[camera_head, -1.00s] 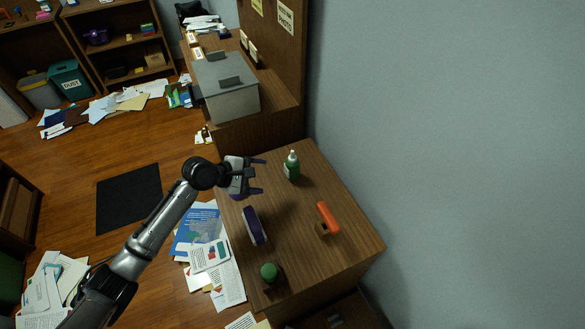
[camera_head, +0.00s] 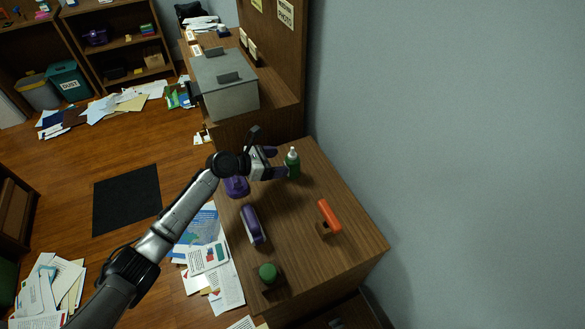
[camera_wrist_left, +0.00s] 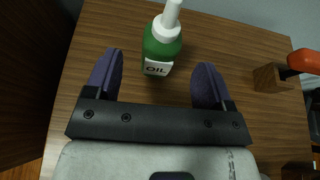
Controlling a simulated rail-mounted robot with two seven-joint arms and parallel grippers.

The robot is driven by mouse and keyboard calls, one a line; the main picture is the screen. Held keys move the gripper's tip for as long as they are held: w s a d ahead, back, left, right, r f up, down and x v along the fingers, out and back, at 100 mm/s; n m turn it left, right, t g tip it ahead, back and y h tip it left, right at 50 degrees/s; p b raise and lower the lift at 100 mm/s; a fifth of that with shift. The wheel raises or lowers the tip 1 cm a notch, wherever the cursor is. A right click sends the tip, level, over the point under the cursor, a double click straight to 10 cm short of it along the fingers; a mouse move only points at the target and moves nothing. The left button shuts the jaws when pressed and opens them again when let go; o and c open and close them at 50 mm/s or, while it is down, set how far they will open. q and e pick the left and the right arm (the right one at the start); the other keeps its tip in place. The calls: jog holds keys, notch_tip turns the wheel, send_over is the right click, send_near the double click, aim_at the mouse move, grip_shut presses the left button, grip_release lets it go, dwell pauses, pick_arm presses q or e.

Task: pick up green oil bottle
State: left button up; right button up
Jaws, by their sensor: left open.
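The green oil bottle (camera_head: 293,165) with a white nozzle top stands upright on the wooden desk (camera_head: 327,257). In the left wrist view the bottle (camera_wrist_left: 162,46) shows its OIL label, just beyond and between the two fingertips. My left gripper (camera_head: 281,161) is open and empty, with its fingers pointing at the bottle from the left. In the left wrist view its two purple fingers (camera_wrist_left: 157,82) are spread wider than the bottle. My right gripper is not in view.
On the desk are a red-orange handled stamp (camera_head: 329,217), a purple stapler-like object (camera_head: 252,225), a green-topped item (camera_head: 268,273) and another purple object (camera_head: 236,187) beside my wrist. A grey box (camera_head: 225,85) stands behind. The wall (camera_head: 450,150) is at right.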

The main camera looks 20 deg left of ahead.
aim_at(286, 162)
pick_arm(q)
jog(key=shift+b+x, duration=1.5)
jog(key=shift+x, duration=0.85)
jog(key=shift+w+d+f, duration=0.3)
jog(key=shift+w+d, duration=0.05)
jog(key=shift+d, duration=0.1)
jog(key=shift+c, duration=0.4)
jog(key=c, duration=1)
jog(key=shift+c, duration=0.5)
jog(key=shift+r, duration=0.15)
